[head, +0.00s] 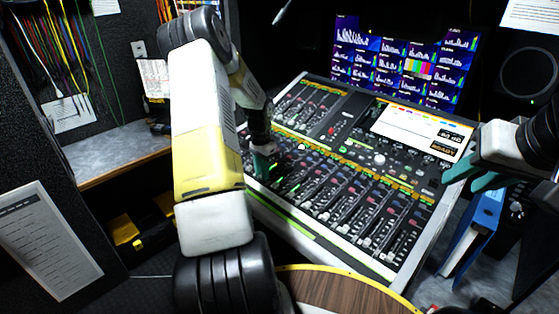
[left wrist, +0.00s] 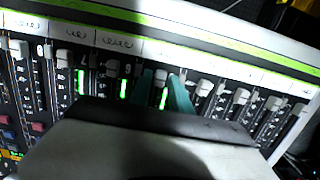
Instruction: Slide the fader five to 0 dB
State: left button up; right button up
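The mixing console (head: 330,190) has a row of channel faders with light caps. In the left wrist view, the two teal fingers of my left gripper (left wrist: 165,90) stand on either side of one fader cap (left wrist: 160,76), with a gap between them; contact with the cap cannot be made out. This fader is beside the strip marked 6 (left wrist: 127,69); its own number is hidden. Its cap is near the labelled edge of the console. In the head view my left gripper (head: 264,163) is low over the console's left part. My right gripper (head: 468,180) is open and empty, right of the console.
Neighbouring fader caps (left wrist: 205,88) stand close on both sides of the left fingers. A monitor (head: 402,60) is behind the console. A blue binder (head: 478,225) stands to the right, below my right gripper. A wooden round top (head: 345,292) is in front.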

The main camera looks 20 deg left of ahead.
pick_arm(q)
grip_shut()
dwell(1.3)
